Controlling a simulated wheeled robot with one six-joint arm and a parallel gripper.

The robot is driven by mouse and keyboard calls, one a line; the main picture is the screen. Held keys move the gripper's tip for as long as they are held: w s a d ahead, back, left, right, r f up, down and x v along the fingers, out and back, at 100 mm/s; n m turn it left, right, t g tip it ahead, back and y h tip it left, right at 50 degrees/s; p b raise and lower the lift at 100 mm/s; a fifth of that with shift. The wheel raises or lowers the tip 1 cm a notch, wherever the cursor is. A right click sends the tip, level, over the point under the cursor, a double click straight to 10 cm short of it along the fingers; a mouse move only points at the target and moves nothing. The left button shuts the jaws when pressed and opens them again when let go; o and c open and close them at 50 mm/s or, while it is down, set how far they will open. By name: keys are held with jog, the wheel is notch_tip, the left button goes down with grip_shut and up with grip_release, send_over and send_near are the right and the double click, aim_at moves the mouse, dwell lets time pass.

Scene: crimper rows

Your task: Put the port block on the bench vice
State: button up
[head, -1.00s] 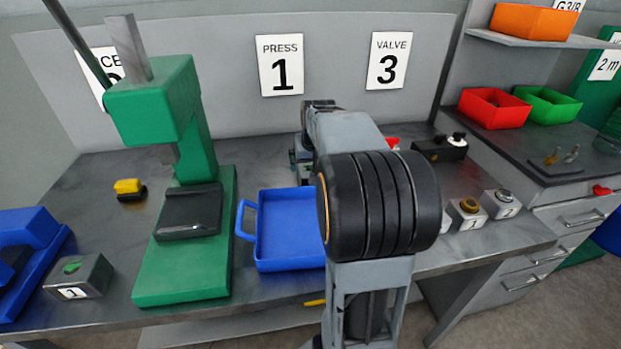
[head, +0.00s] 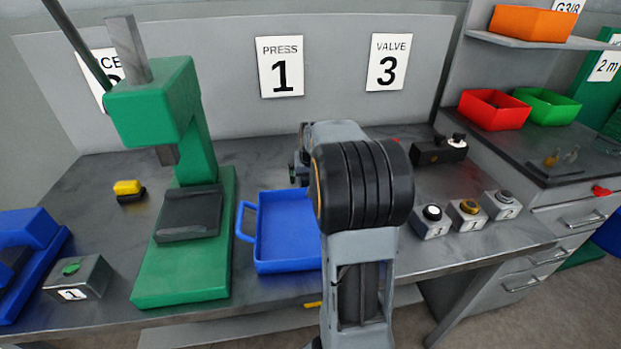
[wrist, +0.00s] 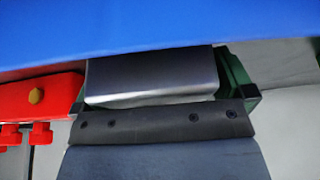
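A blue device with a dark recess (head: 32,245) at the left edge of the head view, cut off by the frame, looks like the bench vice. I cannot pick out the port block with certainty. My gripper is mostly hidden behind my arm in the head view; only dark parts show beside the arm (head: 298,168), above the blue tray. In the wrist view a silver block (wrist: 150,75) sits between green parts (wrist: 238,80), above a dark plate with screws (wrist: 160,122). A red piece with a brass knob (wrist: 36,96) is at left. I cannot tell whether the fingers are open.
A green press (head: 185,250) stands left of the blue tray (head: 262,265). Several button boxes (head: 468,214) stand right of my arm, with a black device (head: 440,150) behind. A blue surface (wrist: 150,25) fills the wrist view's top.

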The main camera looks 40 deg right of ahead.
jog(key=c, duration=1.5)
jog(key=shift+r, duration=0.1)
jog(key=shift+c, duration=1)
